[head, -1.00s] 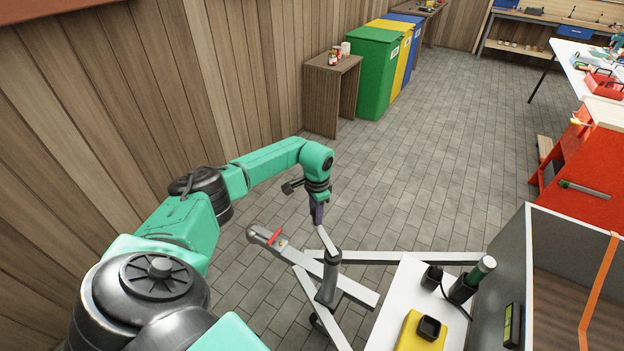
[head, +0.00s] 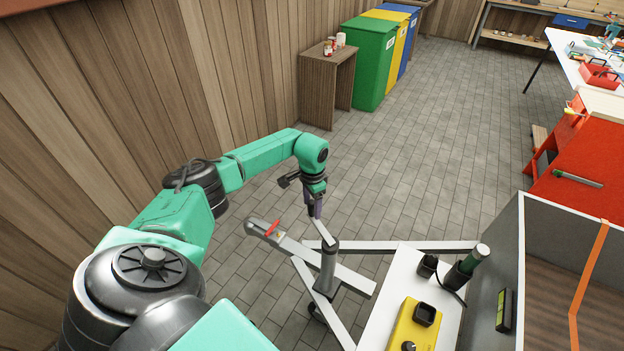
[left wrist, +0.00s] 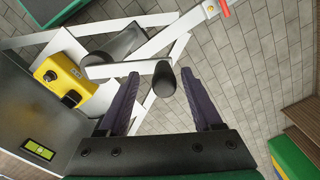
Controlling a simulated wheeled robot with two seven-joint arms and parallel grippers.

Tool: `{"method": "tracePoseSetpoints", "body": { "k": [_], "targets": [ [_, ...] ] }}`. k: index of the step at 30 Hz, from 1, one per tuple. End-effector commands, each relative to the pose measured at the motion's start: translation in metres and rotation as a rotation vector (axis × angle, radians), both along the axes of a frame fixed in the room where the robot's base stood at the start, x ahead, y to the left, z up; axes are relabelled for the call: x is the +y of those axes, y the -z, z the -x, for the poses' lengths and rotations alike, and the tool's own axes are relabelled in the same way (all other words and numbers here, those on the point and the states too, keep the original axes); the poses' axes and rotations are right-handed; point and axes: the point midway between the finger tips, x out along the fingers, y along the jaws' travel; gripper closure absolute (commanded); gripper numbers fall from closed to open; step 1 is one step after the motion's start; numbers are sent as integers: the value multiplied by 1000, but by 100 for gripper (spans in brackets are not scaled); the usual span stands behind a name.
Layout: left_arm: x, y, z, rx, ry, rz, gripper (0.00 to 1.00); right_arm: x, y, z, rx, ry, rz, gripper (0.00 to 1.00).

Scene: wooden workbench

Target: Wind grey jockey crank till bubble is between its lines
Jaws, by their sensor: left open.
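The jockey stand's grey post (head: 328,268) rises beside the trailer's light grey drawbar. Its crank arm (left wrist: 118,69) reaches from the post's top to a dark grey handle (left wrist: 163,80). My left gripper (head: 315,211) points down at the crank's outer end. In the left wrist view its dark purple fingers (left wrist: 160,76) are open, one on each side of the handle, with gaps showing. The green bubble level (head: 504,310) sits on the grey trailer wall and also shows in the left wrist view (left wrist: 40,149). Its bubble and lines are too small to read. My right gripper is not in view.
A white plate with a yellow box (head: 414,328) and a green-topped dark cylinder (head: 474,260) lies right of the post. The coupling with a red lever (head: 271,228) is at the drawbar's left end.

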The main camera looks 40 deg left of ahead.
Motion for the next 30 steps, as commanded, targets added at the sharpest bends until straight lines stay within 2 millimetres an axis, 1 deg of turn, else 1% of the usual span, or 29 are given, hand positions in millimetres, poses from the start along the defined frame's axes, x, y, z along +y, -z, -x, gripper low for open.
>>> {"method": "tracePoseSetpoints", "body": {
  "k": [2, 5, 8, 9, 15, 18, 22, 30],
  "targets": [
    [0, -3, 0, 0, 0, 0, 34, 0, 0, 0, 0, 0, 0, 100],
    [0, -17, 0, -3, 0, -1, 34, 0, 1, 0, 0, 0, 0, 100],
    [0, -41, 0, -5, 1, -1, 34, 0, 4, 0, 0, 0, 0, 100],
    [0, -53, 0, -7, 0, -2, 34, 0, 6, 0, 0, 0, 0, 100],
    [-2, -112, 1, -8, 0, 0, 34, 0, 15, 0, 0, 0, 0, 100],
    [-3, -132, 1, -5, 0, -1, 34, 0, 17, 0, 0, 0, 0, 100],
    [-3, -145, 2, -2, 0, -2, 34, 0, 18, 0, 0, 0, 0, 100],
    [-3, -147, 3, -1, 0, -1, 34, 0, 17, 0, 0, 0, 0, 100]
  ]
}}
